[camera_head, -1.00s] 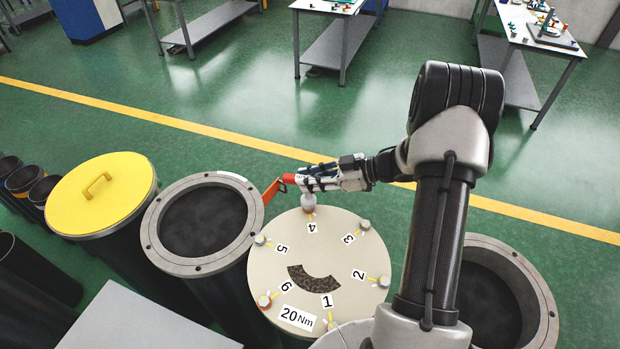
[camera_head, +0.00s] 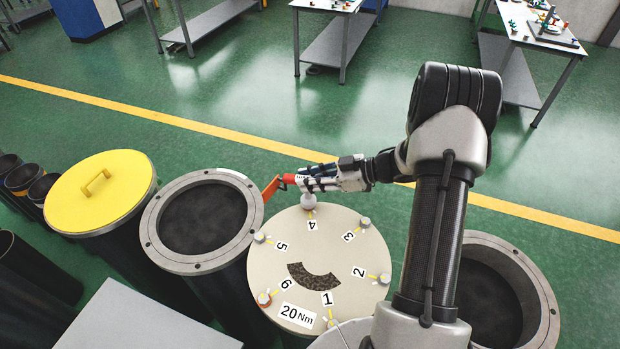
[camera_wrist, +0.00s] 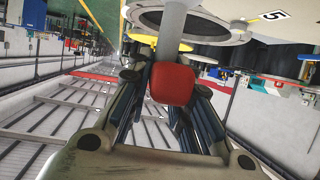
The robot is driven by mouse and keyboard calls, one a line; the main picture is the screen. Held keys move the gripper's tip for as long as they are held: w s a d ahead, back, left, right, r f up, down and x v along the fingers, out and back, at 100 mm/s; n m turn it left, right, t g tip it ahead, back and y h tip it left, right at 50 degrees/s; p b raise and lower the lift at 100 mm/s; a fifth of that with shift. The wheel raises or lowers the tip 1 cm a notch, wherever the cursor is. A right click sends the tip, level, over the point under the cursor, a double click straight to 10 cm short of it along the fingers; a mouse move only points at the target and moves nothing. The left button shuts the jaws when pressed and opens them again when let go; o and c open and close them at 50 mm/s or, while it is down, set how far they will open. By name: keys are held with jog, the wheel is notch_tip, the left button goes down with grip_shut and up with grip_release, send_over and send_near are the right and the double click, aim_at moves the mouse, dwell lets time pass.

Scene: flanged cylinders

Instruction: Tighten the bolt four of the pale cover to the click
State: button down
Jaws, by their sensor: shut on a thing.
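The pale cover (camera_head: 270,262) is a round cream disc with numbered bolts around its rim and a "20 Nm" label. Bolt four is at its far edge, beside the label 4 (camera_head: 311,226); a pale grey socket (camera_head: 308,201) hides its head. My gripper (camera_head: 310,183) is above that edge, shut on a tool with a red end (camera_head: 290,179) and an orange arm (camera_head: 271,190) pointing left. In the wrist view the tool's red block (camera_wrist: 172,84) sits between the fingers, with a grey shaft (camera_wrist: 180,22) beyond it. Whether the socket is fully seated cannot be told.
An open flanged cylinder (camera_head: 157,246) stands close left of the cover, and another (camera_head: 543,290) stands right, behind my arm. A yellow-lidded cylinder (camera_head: 70,205) is farther left. A grey flat surface (camera_head: 145,322) lies at front. Green floor behind is clear up to the benches.

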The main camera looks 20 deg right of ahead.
jog(key=shift+f+b, duration=0.3)
jog(key=shift+f, duration=0.4)
dwell(0.3)
jog(key=shift+s+f+m+t+h, duration=0.1)
jog(key=shift+f+m+t+h, duration=0.05)
jog(key=shift+m+t+h, duration=1.8)
jog(key=shift+a, duration=0.1)
jog(key=shift+s+m+t+h, duration=0.1)
jog(key=shift+m+t+h, duration=0.15)
jog(key=shift+m+h, duration=0.45)
jog(key=shift+m+t+h, duration=0.3)
jog(key=shift+m+h, duration=0.25)
jog(key=shift+m, duration=0.3)
jog(key=shift+s+a+f+m+t+h, duration=0.1)
jog(key=shift+m+t+h, duration=0.1)
jog(key=shift+m+h, duration=0.8)
jog(key=shift+a+f+m+t+h, duration=0.1)
jog(key=shift+m+t+h, duration=0.1)
jog(key=shift+m+h, duration=0.75)
jog(key=shift+d+r+n, duration=0.1)
jog(key=shift+n, duration=0.25)
